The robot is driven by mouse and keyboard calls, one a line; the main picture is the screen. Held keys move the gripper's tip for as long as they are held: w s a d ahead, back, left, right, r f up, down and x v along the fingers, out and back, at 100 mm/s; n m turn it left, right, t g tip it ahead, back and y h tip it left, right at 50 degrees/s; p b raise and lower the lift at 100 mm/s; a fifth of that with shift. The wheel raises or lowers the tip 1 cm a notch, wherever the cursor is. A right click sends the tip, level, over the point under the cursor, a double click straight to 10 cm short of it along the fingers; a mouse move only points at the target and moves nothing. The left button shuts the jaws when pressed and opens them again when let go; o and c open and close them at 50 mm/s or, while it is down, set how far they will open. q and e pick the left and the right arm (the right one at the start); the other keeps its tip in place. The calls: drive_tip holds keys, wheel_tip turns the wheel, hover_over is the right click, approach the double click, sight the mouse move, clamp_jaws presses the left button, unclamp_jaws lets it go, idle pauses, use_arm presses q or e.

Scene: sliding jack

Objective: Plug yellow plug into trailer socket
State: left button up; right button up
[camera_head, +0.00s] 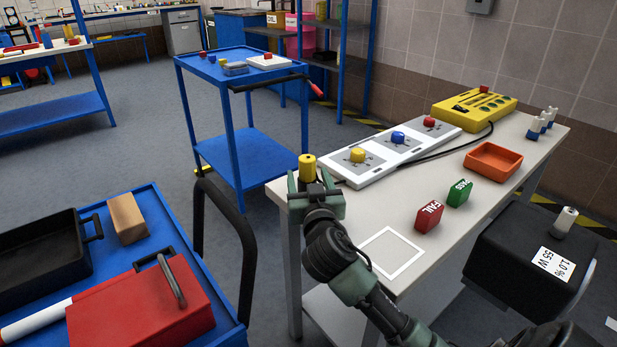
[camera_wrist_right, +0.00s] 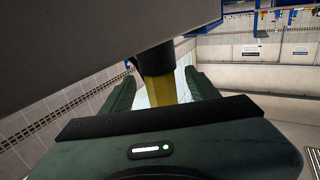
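A yellow plug (camera_head: 307,169) with a dark lower part stands upright near the white table's left corner. My right gripper (camera_head: 314,186) is at this plug. In the right wrist view the yellow body (camera_wrist_right: 166,90) is between the two fingers (camera_wrist_right: 160,90), with a visible gap beside the left finger. The fingers look spread and not closed on it. A white panel (camera_head: 352,182) carries a yellow piece (camera_head: 358,155), a blue piece (camera_head: 398,137) and a red piece (camera_head: 429,122). I cannot tell which part is the trailer socket. My left gripper is not in view.
A yellow box (camera_head: 478,104) with a black cable stands behind the panel. An orange tray (camera_head: 493,161), a green PASS block (camera_head: 459,193) and a red FAIL block (camera_head: 429,216) are on the table (camera_head: 350,215). A blue cart (camera_head: 248,148) stands beyond the table.

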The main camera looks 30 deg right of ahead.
drive_tip(key=shift+r, duration=0.1)
drive_tip(key=v, duration=0.7)
drive_tip(key=shift+w, duration=0.1)
drive_tip(key=shift+s+a, duration=0.25)
drive_tip(key=shift+s, duration=0.2)
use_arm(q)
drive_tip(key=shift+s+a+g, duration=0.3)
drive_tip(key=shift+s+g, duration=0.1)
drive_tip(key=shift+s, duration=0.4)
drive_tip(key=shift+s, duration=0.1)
